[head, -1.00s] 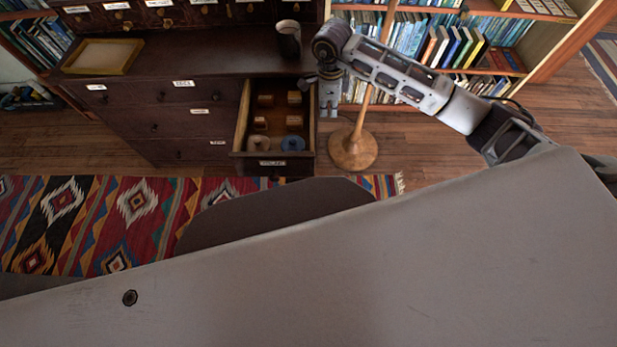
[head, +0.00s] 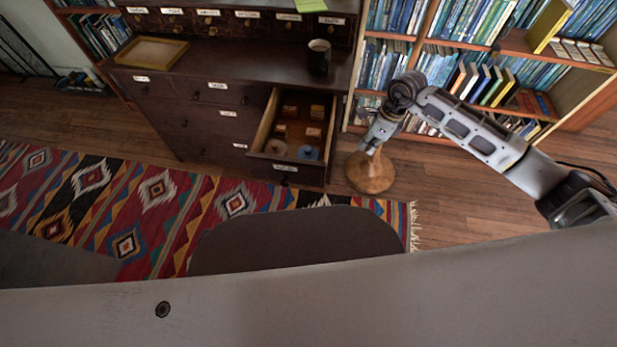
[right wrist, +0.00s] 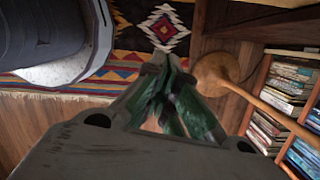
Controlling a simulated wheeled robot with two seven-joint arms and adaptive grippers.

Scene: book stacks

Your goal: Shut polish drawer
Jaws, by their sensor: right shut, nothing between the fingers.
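The polish drawer (head: 285,171) stands pulled out at the right end of the dark wooden cabinet (head: 200,112). It holds small wooden blocks at the back and two round tins, one tan and one blue, at the front. A pale label is on its front. My right gripper (head: 371,146) is to the right of the drawer, pointing down in front of the lamp post, apart from the drawer. In the right wrist view its fingers (right wrist: 165,95) are together with nothing between them. My left gripper is not in view.
A dark mug (head: 319,58) and a yellow-framed tray (head: 152,53) stand on the cabinet top. A wooden lamp base (head: 370,174) is on the floor beside the drawer. Bookshelves (head: 470,75) stand at right. A patterned rug (head: 130,205) lies in front.

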